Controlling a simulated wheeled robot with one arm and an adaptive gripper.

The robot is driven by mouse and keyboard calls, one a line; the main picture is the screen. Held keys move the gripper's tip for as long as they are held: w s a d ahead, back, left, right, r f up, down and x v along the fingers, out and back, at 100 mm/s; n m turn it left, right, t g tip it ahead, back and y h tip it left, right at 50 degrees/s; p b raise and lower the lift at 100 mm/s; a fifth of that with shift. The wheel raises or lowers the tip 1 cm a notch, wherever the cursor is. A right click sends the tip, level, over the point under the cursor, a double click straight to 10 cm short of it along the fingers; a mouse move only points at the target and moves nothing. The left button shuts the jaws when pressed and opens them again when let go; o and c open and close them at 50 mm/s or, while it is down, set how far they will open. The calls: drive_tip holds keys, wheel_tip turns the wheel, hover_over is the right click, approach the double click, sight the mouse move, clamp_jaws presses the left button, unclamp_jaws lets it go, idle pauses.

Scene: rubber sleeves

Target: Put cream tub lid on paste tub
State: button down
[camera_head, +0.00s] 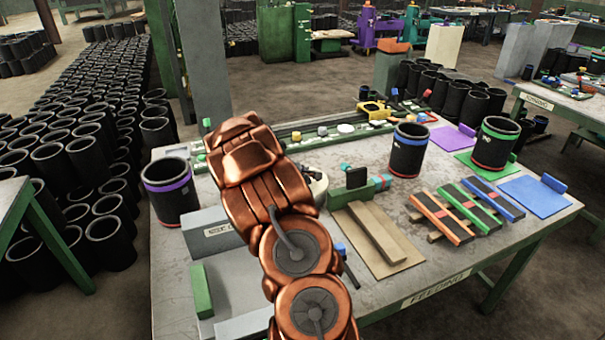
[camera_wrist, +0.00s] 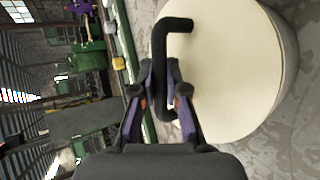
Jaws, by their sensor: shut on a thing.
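The cream lid (camera_wrist: 225,75) is a broad, pale disc with a black bent handle (camera_wrist: 177,24). My gripper (camera_wrist: 163,88) is shut on this handle in the wrist view, with one finger on each side. A greyish round side wall (camera_wrist: 291,62) shows past the lid's right edge; I cannot tell whether the lid touches it. In the head view a cream round tub (camera_head: 319,186) is partly hidden behind my copper arm. I cannot tell which tub this is, and my gripper is hidden there. No other tub can be made out as the paste tub.
Black sleeves with a purple band (camera_head: 170,189), a blue band (camera_head: 408,149) and a green band (camera_head: 495,142) stand on the grey table (camera_head: 440,262). A wooden board (camera_head: 378,240) and coloured slats (camera_head: 441,218) lie on the right. A green rail runs behind.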

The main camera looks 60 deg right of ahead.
drive_tip(key=c, duration=1.2)
unclamp_jaws()
drive_tip(key=shift+f, duration=0.2)
drive_tip(key=shift+a, duration=0.15)
drive_tip(key=s+a+r+m+g+b, duration=0.1)
drive_tip(key=s+a+r+m+b, duration=0.35)
drive_tip(key=a+r, duration=1)
drive_tip(key=s+a+f+y, duration=0.1)
drive_tip(key=s+a+y, duration=0.3)
drive_tip(key=a, duration=1)
drive_tip(key=s+a+f+g+y+p, duration=0.1)
drive_tip(key=s+a+y, duration=0.3)
drive_tip(key=s+a, duration=0.6)
drive_tip(key=s+a+f+g+y+p, duration=0.1)
drive_tip(key=s+a, duration=0.7)
drive_tip(key=a, duration=1)
drive_tip(key=f+y, duration=0.1)
drive_tip(key=y, duration=0.1)
drive_tip(key=shift+f+y, duration=0.25)
drive_tip(key=shift+y, duration=0.15)
drive_tip(key=shift+a, duration=0.1)
